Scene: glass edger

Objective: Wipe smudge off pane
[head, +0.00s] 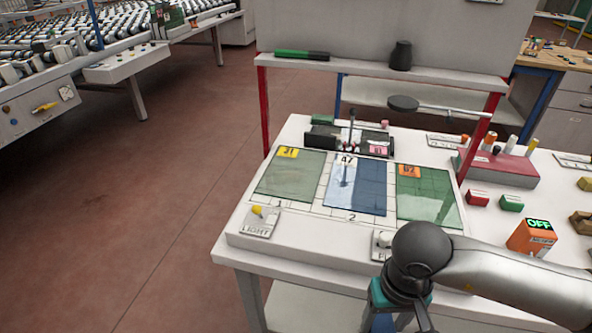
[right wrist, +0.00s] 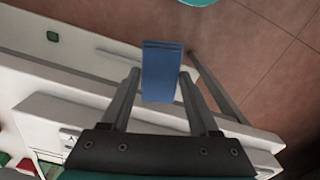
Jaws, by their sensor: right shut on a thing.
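Three glass panes lie side by side on the white table: a green left pane (head: 290,177) with a yellow tag, a blue middle pane (head: 368,190) with a pale tag, and a green right pane (head: 428,197) with an orange tag. The middle pane shows a lighter left part with streaks; I cannot tell smudge from reflection. My right gripper (right wrist: 160,80) is shut on a folded blue cloth (right wrist: 162,62). In the head view it is at the table's front edge, short of the panes, mostly hidden by my wrist. My left gripper is not in view.
A light switch (head: 259,221) sits at the front left. A round-headed lamp arm (head: 403,103) stands behind the panes, beside a black fixture (head: 322,138). An orange box reading OFF (head: 532,236) and a red pen rack (head: 497,166) stand right.

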